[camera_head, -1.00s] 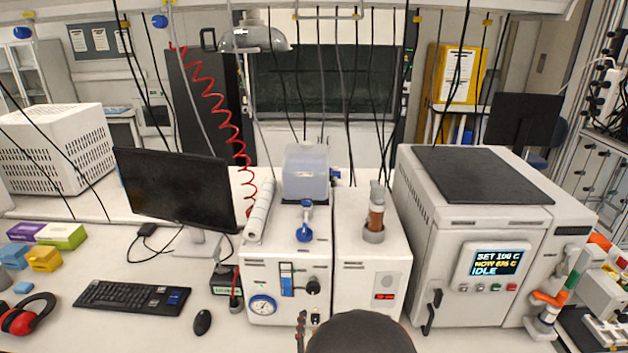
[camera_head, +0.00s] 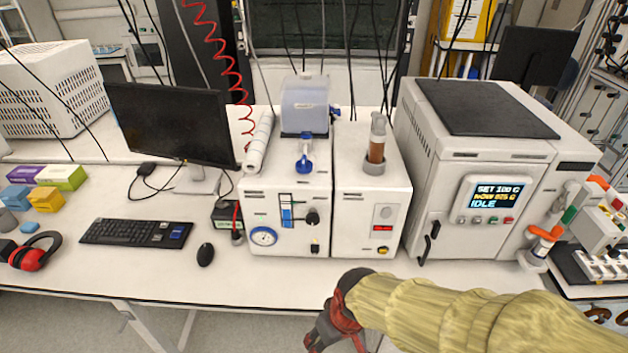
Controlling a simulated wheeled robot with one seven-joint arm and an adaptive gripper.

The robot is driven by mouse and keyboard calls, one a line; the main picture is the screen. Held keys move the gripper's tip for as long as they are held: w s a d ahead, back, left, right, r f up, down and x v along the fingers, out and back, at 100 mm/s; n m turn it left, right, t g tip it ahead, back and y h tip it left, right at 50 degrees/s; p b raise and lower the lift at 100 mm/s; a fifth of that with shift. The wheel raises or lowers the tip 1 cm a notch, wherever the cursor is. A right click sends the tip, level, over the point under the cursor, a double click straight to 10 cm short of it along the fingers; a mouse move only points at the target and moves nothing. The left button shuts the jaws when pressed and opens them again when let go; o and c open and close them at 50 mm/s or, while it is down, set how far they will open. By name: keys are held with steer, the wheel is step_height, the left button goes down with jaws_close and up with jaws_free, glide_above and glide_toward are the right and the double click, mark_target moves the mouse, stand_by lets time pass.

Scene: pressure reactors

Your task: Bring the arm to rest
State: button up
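My gripper (camera_head: 330,338) is at the bottom centre of the head view, dark with red parts. It hangs in front of the bench edge and points down and left. My arm, in a yellowish sleeve, reaches in from the lower right. The fingers run close to the bottom edge, so I cannot tell whether they are open or shut. I see nothing clearly held.
Two white reactor cabinets (camera_head: 288,215) stand mid-bench, with a clear container (camera_head: 305,103) on top. A monitor (camera_head: 172,122), keyboard (camera_head: 137,232), mouse (camera_head: 205,254) and red ear muffs (camera_head: 35,252) lie to the left. The bench's front strip (camera_head: 260,285) is clear.

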steer(key=s+d+r+m+t+h+b, duration=0.1)
steer(key=s+d+r+m+t, duration=0.1)
steer(key=d+r, duration=0.5)
steer(key=s+d+r+m+t+b, duration=0.2)
steer(key=d+r+m, duration=0.1)
steer(key=d+r, duration=0.5)
steer(key=shift+s+d+h, duration=0.15)
steer(key=shift+d+h, duration=0.25)
steer(key=shift+r, duration=0.1)
stand_by(1.4)
